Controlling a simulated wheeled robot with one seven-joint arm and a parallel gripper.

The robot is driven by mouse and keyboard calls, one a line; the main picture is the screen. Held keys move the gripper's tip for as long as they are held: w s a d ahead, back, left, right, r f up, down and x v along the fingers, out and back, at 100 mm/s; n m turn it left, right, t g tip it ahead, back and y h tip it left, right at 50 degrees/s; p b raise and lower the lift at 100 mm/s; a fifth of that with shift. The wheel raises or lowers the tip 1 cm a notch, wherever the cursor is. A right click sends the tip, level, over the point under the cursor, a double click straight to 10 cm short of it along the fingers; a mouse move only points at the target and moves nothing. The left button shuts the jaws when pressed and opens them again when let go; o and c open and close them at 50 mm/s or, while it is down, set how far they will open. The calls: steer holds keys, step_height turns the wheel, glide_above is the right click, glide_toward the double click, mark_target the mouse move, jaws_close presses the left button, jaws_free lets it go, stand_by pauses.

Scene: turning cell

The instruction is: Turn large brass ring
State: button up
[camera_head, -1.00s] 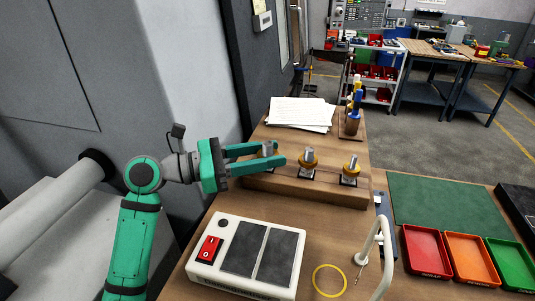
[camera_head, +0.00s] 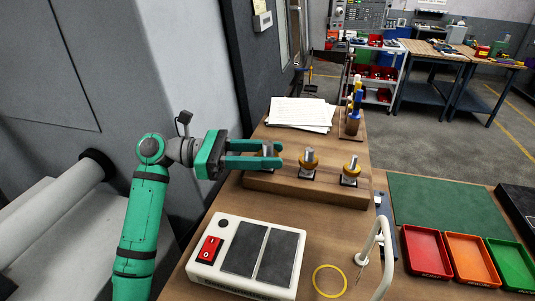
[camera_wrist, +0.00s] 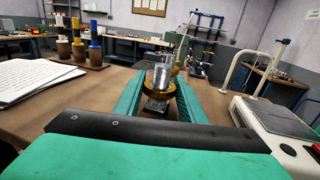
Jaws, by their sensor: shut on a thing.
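A brass ring (camera_wrist: 158,92) sits around an upright silvery metal post (camera_wrist: 162,75) in the wrist view, between the two green fingers. My gripper (camera_head: 270,154) is shut on this ring at the left end of a wooden block. In the head view the fingers hide most of the ring, and the post top shows between them. A second brass ring (camera_head: 308,164) sits around the middle post, and a third brass ring (camera_head: 351,171) around the right post. Both are clear of the fingers.
A white box with a red switch (camera_head: 247,256) and a yellow hoop (camera_head: 330,280) lie in front. A white curved lamp-like arm (camera_head: 384,255) stands at right. Papers (camera_head: 300,113) and a wooden stand with blue and yellow handles (camera_head: 352,123) are behind. Red, orange and green trays (camera_head: 427,251) are at right.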

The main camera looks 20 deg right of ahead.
steer(key=o, duration=1)
steer(key=shift+o, duration=0.2)
steer(key=shift+a, duration=0.1)
steer(key=v, duration=1)
steer(key=shift+a, duration=0.3)
